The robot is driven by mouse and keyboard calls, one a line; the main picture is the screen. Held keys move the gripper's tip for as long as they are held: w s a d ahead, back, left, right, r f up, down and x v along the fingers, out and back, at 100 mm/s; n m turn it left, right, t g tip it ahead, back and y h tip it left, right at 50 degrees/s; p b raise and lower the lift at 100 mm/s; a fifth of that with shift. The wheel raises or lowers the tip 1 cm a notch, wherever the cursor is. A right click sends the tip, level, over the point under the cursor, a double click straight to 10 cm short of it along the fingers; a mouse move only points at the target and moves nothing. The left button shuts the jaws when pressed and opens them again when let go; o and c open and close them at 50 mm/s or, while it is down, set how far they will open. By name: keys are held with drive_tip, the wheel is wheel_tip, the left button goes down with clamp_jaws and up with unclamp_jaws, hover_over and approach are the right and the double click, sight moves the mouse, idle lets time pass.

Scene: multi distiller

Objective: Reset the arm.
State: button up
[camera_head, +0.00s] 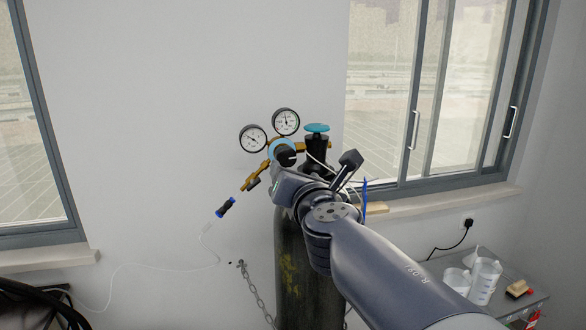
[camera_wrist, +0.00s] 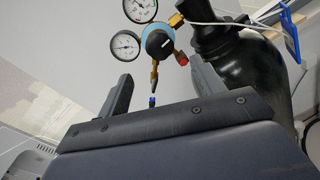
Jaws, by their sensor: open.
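My arm reaches from the lower right in the head view, with its wrist in front of the gas cylinder (camera_head: 296,270). My gripper (camera_wrist: 160,72) is open in the wrist view, its two dark fingers wide apart with nothing held between them. The regulator's round blue and black knob (camera_wrist: 158,42) shows beyond the gap between the fingers and looks apart from them. In the head view the knob (camera_head: 284,153) is just above the wrist, and the fingertips cannot be made out clearly.
Two gauges (camera_head: 253,138) and a blue valve wheel (camera_head: 317,128) top the dark cylinder. A chain (camera_head: 257,292) hangs beside it. A thin tube with a blue-black connector (camera_head: 226,207) runs left. A side table (camera_head: 510,300) with beakers (camera_head: 485,281) stands at lower right, below the window.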

sight(286, 159)
drive_tip(key=shift+s, duration=0.25)
drive_tip(key=shift+w, duration=0.15)
drive_tip(key=x, duration=1)
drive_tip(key=shift+w, duration=0.35)
drive_tip(key=shift+s, duration=0.15)
